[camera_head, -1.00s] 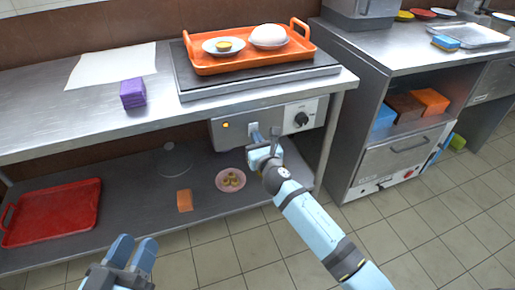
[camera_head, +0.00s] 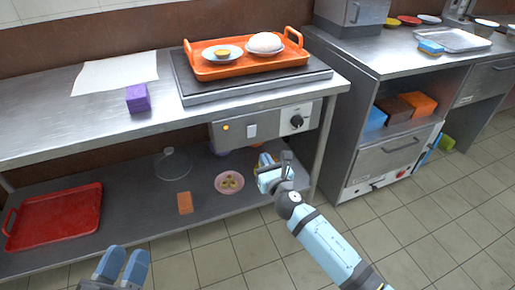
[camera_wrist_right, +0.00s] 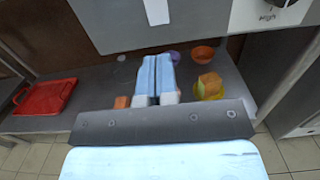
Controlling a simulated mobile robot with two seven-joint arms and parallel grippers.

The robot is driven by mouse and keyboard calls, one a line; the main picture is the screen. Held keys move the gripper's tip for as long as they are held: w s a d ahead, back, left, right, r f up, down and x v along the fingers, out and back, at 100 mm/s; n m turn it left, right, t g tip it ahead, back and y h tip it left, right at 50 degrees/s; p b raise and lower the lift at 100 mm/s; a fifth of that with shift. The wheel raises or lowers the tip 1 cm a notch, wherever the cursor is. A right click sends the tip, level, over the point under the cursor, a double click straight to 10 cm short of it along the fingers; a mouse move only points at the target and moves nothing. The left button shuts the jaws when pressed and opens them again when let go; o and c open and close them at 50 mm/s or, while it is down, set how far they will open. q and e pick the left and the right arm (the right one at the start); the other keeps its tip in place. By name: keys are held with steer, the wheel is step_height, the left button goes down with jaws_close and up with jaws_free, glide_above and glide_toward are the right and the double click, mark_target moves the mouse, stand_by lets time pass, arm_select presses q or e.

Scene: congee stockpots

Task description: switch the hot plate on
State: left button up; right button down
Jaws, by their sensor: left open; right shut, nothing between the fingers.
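The hot plate (camera_head: 190,93) is a dark slab on the steel counter with an orange tray on top. Its grey control panel (camera_head: 270,118) hangs below the counter's front edge, with an amber light (camera_head: 226,127), a pale switch (camera_head: 252,131) and a black knob (camera_head: 297,121). The light looks orange. The switch also shows at the top of the right wrist view (camera_wrist_right: 157,10). My right gripper (camera_head: 266,161) is shut and empty, below the panel and apart from the switch; its fingers also show in the right wrist view (camera_wrist_right: 157,62). My left gripper (camera_head: 122,263) is open and empty at the lower left.
The orange tray (camera_head: 208,71) holds plates with food. A purple block (camera_head: 138,98) sits on the counter. The lower shelf (camera_head: 130,190) holds a red tray (camera_head: 55,217), an orange block (camera_head: 185,203), a pink plate (camera_head: 229,182) and bowls. Floor in front is clear.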

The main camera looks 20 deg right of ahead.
arm_select(q)
steer(key=shift+w+r, duration=0.1)
steer(key=shift+r, duration=0.2)
arm_select(e)
steer(key=s, duration=0.5)
steer(key=shift+s+d+f, duration=0.1)
steer(key=shift+d+f, duration=0.05)
steer(key=shift+f, duration=0.15)
